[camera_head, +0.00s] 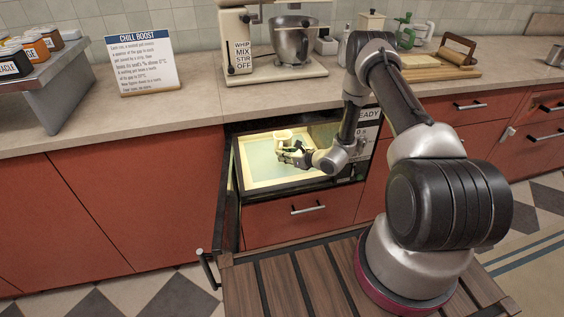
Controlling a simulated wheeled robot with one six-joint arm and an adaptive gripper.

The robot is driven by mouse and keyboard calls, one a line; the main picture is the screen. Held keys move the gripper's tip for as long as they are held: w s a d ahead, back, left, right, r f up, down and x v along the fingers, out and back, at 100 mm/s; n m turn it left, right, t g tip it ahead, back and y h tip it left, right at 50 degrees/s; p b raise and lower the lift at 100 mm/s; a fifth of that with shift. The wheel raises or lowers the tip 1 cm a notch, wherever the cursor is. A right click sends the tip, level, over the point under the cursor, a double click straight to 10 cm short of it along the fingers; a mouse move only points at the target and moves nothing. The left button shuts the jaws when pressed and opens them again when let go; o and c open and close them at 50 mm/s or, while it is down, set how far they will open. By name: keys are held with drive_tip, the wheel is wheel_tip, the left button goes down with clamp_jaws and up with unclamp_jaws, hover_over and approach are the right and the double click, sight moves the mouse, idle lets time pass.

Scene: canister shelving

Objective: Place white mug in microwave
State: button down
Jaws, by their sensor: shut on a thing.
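The microwave (240,170) is built in under the counter, lit inside, with its door (228,205) swung open to the left. My gripper (287,147) reaches into the microwave opening and is shut on the white mug (283,135). The mug is inside the lit cavity, toward its middle. It is small in the picture, and I cannot tell whether its base touches the microwave floor. The gripper partly hides the mug's lower right side.
A drawer (300,222) is below the microwave. The open door stands along the left of the opening. On the counter (180,115) above are a sign (142,62), a stand mixer (240,45) and a canister shelf (50,95).

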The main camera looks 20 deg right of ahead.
drive_tip(key=shift+f, duration=3.15)
drive_tip(key=c, duration=1.5)
unclamp_jaws()
drive_tip(key=shift+f, duration=0.15)
drive_tip(key=shift+o, duration=0.2)
